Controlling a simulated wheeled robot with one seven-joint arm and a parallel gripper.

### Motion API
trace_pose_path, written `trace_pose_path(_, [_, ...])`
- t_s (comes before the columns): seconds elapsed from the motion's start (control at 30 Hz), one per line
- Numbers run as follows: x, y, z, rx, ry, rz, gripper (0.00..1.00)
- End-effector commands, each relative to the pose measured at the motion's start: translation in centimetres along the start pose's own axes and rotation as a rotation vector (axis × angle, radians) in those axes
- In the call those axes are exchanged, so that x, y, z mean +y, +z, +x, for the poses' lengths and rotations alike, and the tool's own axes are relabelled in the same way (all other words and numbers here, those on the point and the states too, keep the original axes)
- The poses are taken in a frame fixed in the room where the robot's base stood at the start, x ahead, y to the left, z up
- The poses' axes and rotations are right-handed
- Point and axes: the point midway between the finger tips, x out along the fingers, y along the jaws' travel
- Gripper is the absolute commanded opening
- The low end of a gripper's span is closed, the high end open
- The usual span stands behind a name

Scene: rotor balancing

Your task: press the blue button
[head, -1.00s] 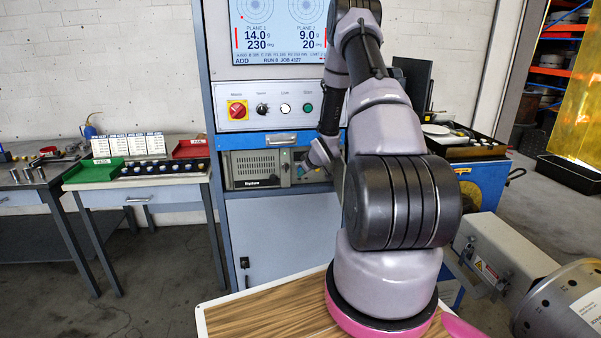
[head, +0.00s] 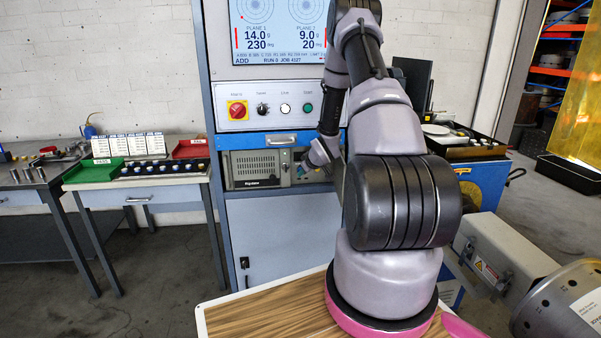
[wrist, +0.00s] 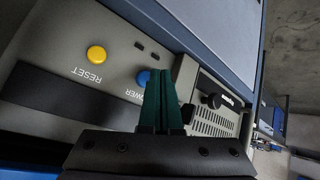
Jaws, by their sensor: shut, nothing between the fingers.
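The blue button (wrist: 144,77) is on the grey front panel of an instrument, seen in the wrist view. The panel is printed "RESET" by a yellow button, and part of a word reading "OWER" shows by the blue one. My gripper (wrist: 162,74) is shut and empty. Its green fingertips are right at the blue button and hide its right part. I cannot tell whether they touch it. In the head view my gripper (head: 304,168) is small at the right end of the instrument (head: 258,168), and the blue button cannot be made out there.
The yellow button (wrist: 96,54) sits left of the blue one. A black knob (wrist: 211,101) is to the right. Above the instrument, in the head view, is a control panel with a red switch (head: 238,110) and a green button (head: 308,107). A drawer handle (head: 281,140) lies between.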

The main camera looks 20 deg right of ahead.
Motion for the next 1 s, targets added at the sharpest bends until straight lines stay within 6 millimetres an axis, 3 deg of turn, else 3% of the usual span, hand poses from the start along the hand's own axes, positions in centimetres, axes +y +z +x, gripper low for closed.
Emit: trace_pose_path(1.0, [0.40, -0.40, 0.50, 0.001, 0.001, 0.000, 0.00])
